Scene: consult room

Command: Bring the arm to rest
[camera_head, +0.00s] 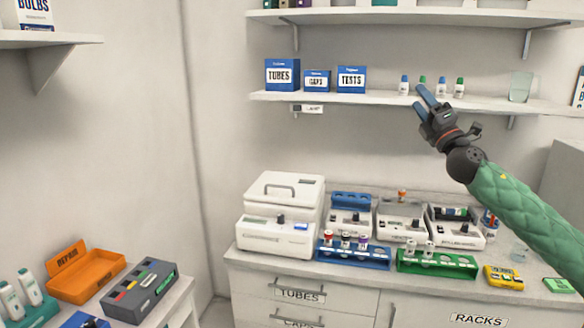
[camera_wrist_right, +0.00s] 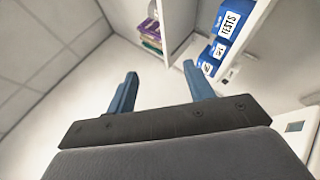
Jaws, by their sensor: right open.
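My right gripper (camera_head: 424,99) is raised in front of the lower wall shelf in the head view, on my green-sleeved arm coming in from the right. Its two blue fingers point up and left, near small bottles on that shelf. In the right wrist view the gripper (camera_wrist_right: 160,85) has its fingers spread wide apart, with nothing between them. Beyond the fingertips there are pale wall and shelf parts. My left gripper is not in view.
The lower wall shelf (camera_head: 380,98) holds blue boxes (camera_head: 282,75) and small bottles (camera_head: 404,85). Below, the counter carries a white machine (camera_head: 280,215), a blue tube rack (camera_head: 352,256) and a green rack (camera_head: 437,265). An orange bin (camera_head: 86,275) stands at the left.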

